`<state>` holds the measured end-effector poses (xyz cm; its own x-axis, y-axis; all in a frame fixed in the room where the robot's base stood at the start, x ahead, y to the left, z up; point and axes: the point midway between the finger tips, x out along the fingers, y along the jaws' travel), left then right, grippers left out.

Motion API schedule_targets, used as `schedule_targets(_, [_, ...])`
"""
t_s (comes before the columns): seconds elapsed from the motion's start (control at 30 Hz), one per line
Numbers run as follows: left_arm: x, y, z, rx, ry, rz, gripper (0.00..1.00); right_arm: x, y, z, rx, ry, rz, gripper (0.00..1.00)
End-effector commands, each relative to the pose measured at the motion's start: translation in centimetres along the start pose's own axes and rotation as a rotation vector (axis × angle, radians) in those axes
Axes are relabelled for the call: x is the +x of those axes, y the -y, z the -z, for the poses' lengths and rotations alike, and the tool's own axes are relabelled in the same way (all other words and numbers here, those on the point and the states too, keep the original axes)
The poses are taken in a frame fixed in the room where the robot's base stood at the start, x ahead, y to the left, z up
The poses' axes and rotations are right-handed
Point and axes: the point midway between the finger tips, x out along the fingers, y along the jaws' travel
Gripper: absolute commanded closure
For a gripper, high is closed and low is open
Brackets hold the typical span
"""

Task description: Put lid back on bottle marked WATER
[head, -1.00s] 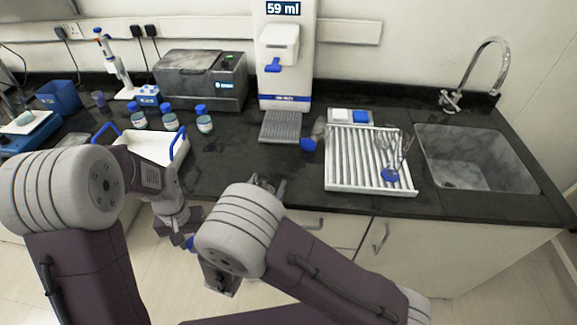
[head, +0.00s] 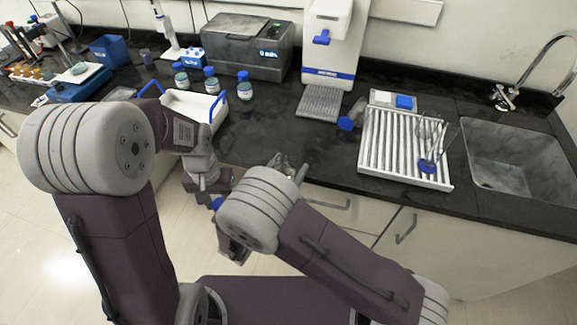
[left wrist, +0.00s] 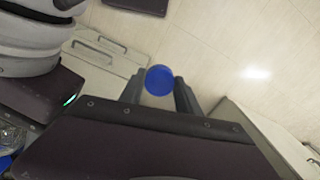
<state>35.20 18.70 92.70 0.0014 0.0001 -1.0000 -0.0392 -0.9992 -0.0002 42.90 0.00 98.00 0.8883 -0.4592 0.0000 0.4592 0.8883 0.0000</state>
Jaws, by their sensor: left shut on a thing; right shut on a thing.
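My left gripper (left wrist: 160,88) is shut on a round blue lid (left wrist: 160,79), which shows between its fingers in the left wrist view, above the floor. In the head view the left gripper (head: 212,198) is low in front of the counter, with a bit of blue at its tip. My right gripper (head: 289,168) is by the counter's front edge, partly hidden by my own arm. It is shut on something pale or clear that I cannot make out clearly. No WATER marking is readable in any view.
Several blue-capped bottles, such as one at the right (head: 244,88), stand behind a white tray (head: 190,103) with blue handles. A drying rack (head: 390,150) and a sink (head: 520,160) are at right. A dispenser (head: 330,45) stands at the back. Counter between tray and rack is mostly clear.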

Motion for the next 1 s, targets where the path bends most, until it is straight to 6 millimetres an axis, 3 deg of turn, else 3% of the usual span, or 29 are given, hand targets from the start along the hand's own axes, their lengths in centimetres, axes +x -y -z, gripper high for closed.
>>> schedule_targets(0.27, [-7.4, -2.8, 3.3, 0.117, -0.008, 0.0, 0.98, 0.0, 0.0, -0.1, 0.0, 0.001, 0.0, 1.0])
schedule_targets(0.63, [-18.8, -11.1, 5.7, 0.365, -0.003, 0.0, 0.98, 0.0, 0.0, -0.1, 0.0, 0.001, 0.0, 1.0])
schedule_targets(0.8, [-21.3, -14.9, 6.1, 0.459, 0.002, 0.001, 0.98, 0.0, 0.0, -0.1, 0.001, 0.001, 0.0, 1.0])
schedule_targets(1.0, [-21.4, -16.8, 5.2, 0.514, 0.003, 0.001, 0.98, 0.0, 0.0, -0.1, 0.001, 0.001, 0.0, 1.0])
